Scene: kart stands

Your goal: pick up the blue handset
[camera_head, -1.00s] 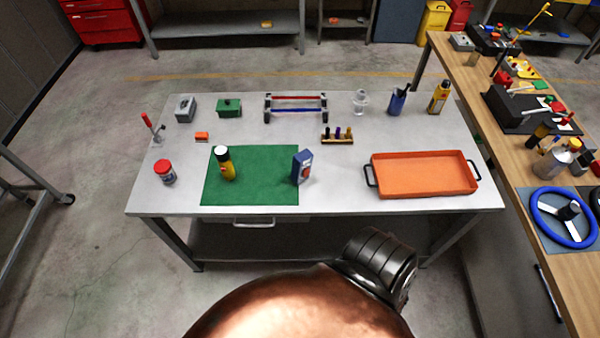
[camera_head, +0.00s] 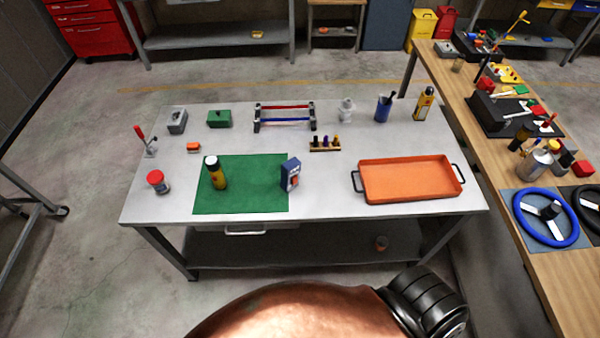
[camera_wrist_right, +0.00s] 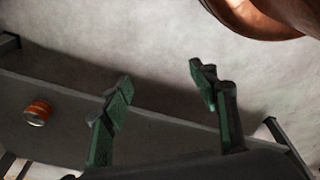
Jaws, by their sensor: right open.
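My left gripper is in neither view.
A small tin (camera_head: 381,243) sits on the lower shelf. A wooden bench (camera_head: 560,235) with blue wheel stands right.

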